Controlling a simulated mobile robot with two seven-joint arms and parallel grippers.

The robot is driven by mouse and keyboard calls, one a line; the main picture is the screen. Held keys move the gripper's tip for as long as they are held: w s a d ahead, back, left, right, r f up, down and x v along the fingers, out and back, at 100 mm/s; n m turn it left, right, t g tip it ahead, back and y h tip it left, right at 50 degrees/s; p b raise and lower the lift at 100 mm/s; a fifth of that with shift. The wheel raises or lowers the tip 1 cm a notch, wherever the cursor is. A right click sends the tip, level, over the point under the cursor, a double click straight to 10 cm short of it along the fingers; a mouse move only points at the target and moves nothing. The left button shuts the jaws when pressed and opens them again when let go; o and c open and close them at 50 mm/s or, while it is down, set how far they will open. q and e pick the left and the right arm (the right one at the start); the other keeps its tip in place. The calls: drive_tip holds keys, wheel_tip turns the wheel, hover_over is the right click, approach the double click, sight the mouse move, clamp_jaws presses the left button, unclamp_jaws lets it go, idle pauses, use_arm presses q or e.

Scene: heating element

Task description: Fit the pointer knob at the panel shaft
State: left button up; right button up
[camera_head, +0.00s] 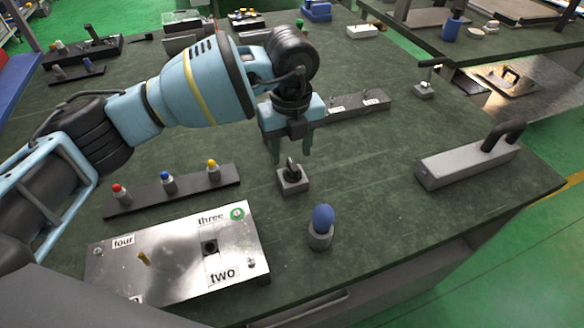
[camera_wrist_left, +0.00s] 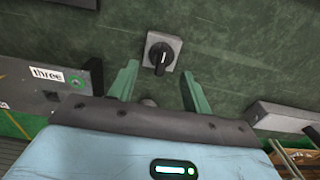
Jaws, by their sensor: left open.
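The black pointer knob (camera_head: 292,166) stands on a small grey block (camera_head: 293,183) near the middle of the table. In the left wrist view the knob (camera_wrist_left: 161,55) shows beyond my fingertips, between their lines. My left gripper (camera_head: 290,155) is open and empty, its green fingers pointing down just above and behind the knob in the head view; it also shows in the left wrist view (camera_wrist_left: 158,75). The metal panel (camera_head: 180,272) lies at the front left, with labels "two", "three" and "four". A dark square fitting with a round centre (camera_head: 209,247) is on it, and a brass shaft (camera_head: 144,258) sticks up further left. My right gripper is not in view.
A rack with red, blue and yellow capped pegs (camera_head: 172,190) lies behind the panel. A blue-topped grey peg (camera_head: 321,228) stands right of the panel. A long grey block with a black handle (camera_head: 467,164) lies at the right. Table between them is clear.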

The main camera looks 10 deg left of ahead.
sight(292, 164)
use_arm(q)
wheel_tip(292, 164, down, 5)
drive_tip(key=shift+w+d+r, duration=0.1)
drive_tip(key=shift+w, duration=0.05)
drive_tip(key=c, duration=0.9)
